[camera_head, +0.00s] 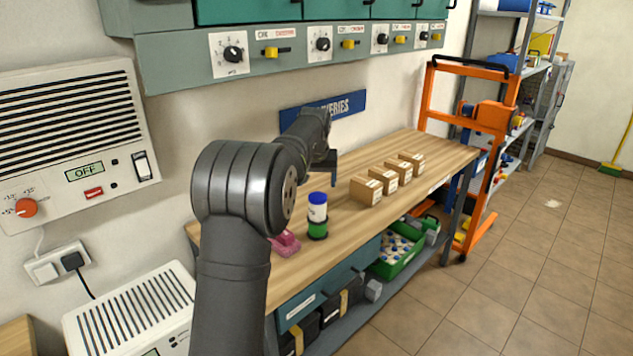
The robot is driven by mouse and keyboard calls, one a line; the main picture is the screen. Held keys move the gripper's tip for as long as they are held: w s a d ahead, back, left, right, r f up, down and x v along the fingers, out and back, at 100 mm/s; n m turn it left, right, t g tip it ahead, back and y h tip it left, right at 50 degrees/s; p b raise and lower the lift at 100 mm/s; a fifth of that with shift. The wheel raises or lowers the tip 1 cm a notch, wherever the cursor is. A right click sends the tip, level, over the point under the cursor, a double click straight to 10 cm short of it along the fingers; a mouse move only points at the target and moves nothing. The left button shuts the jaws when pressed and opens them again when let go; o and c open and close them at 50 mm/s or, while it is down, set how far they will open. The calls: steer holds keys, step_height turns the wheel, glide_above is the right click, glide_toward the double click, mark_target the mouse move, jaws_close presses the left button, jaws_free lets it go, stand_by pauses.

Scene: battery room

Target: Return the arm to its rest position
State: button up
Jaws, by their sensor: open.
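My dark grey arm rises in the front of the view and reaches over the wooden workbench (345,237). My gripper (328,172) is at the far end of the arm, above the back part of the bench, near the wall. Its jaws are small and partly hidden by the arm links, but they are open, and I see nothing held in them. A blue-and-white container (317,208) with a green lower part stands upright on the bench, in front of the gripper and apart from it.
Several cardboard boxes (367,191) stand in a row on the bench. A pink object (286,243) lies partly behind my arm. A teal control panel (300,52) overhangs the bench. An orange trolley (490,116) stands at its far end.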

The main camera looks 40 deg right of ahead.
mark_target(318, 195)
steer(key=x, duration=1.2)
steer(key=shift+r, duration=1.7)
